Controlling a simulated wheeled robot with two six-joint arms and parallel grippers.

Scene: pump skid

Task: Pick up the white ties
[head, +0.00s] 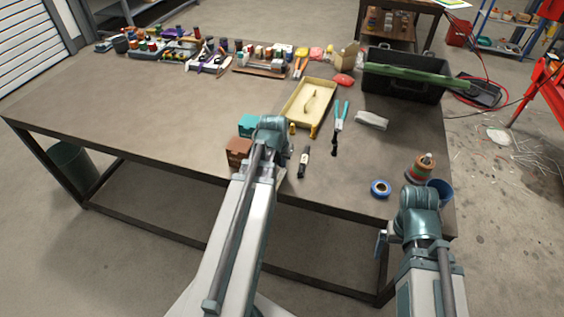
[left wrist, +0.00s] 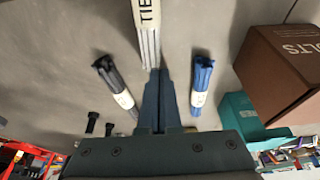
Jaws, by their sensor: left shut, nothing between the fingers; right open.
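The white ties (left wrist: 148,32) are a bundle with a paper band reading "TIE", lying on the table at the top of the left wrist view. The left gripper (left wrist: 165,75) is shut and empty, its fingertips close to the near end of that bundle. I cannot tell whether they touch. A black bundle (left wrist: 117,86) and a blue bundle (left wrist: 202,84) lie on either side of the fingers. In the head view the black bundle (head: 304,162) shows, while my left arm hides the white ties. My right gripper (head: 382,243) is open, partly hidden, at the table's front edge.
A brown box (left wrist: 285,72) marked "OLTS" and a teal box (left wrist: 243,119) stand beside the blue bundle. Beyond are a yellow tray (head: 291,107) and teal-handled pliers (head: 340,115). The table's left part is clear.

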